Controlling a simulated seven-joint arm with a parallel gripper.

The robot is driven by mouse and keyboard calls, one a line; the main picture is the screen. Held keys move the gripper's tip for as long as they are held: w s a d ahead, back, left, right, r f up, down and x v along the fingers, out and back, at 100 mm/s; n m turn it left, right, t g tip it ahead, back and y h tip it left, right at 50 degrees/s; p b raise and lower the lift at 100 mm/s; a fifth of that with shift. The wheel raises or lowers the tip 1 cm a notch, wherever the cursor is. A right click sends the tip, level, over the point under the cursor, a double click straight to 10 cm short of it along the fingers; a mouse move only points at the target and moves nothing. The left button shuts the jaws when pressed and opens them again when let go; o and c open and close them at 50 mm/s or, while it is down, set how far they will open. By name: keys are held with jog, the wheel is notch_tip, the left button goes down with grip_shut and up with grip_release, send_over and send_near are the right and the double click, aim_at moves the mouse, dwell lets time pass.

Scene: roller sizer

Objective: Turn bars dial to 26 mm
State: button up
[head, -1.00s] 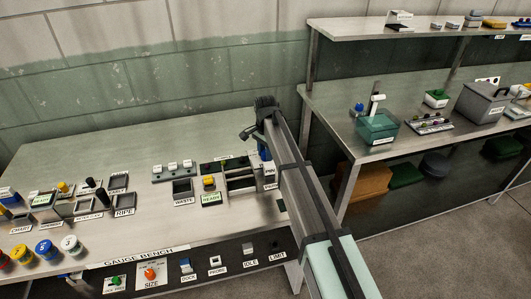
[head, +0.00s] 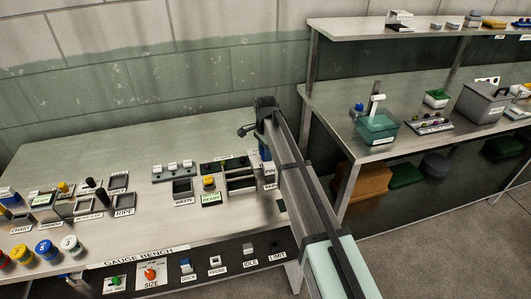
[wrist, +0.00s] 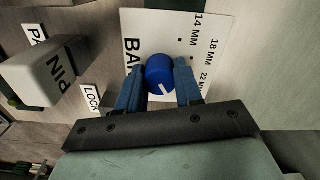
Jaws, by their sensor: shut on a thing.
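The bars dial (wrist: 160,74) is a round blue knob on a white plate (wrist: 150,25) in the wrist view. The plate reads "BA…", 14 MM, 18 MM and a partly cut 22 MM along its upper right. A 26 mm mark is not visible. A white line on the knob lies near its lower edge, towards the lower right of the picture. My gripper (wrist: 158,70) has its blue fingers on both sides of the knob and is shut on it. In the head view my arm hides the dial.
A pale block marked PIN (wrist: 48,72) stands left of my gripper in the wrist view, near a LOCK label (wrist: 91,98). In the head view the gauge bench (head: 120,150) holds trays and small controls. A second bench (head: 330,110) stands to the right.

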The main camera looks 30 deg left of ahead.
jog(key=o, duration=1)
jog(key=shift+r, duration=0.15)
notch_tip(320, 180, up, 14)
jog(key=shift+f, duration=0.2)
jog(key=shift+f, duration=0.1)
